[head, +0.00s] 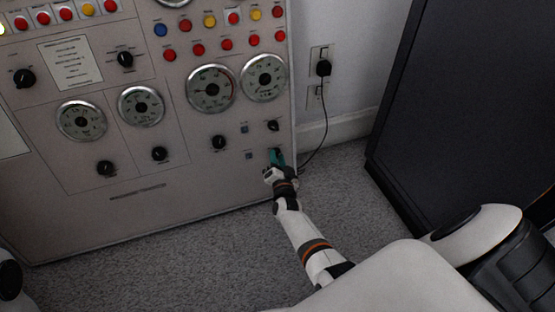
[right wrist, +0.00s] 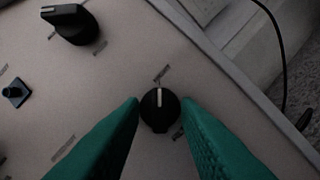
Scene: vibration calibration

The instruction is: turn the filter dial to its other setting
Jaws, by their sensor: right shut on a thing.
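A small black dial (right wrist: 160,110) with a white pointer line sits on the panel in the right wrist view. Its line points up in that picture, towards a small label; another label lies at its lower right. The label text is too small to read, so I cannot confirm it is the filter dial. My right gripper (right wrist: 160,106) has its teal fingertips on both sides of this dial, shut on it. In the head view my right gripper (head: 277,158) is at the panel's lower right corner and hides the dial. My left gripper is not in view.
A second black dial (head: 272,126) sits just above the gripper, near a small blue switch (head: 245,129). The grey panel (head: 140,215) carries gauges and coloured buttons. A black cord (head: 322,125) hangs from a wall outlet at the right. A dark cabinet (head: 445,110) stands further right.

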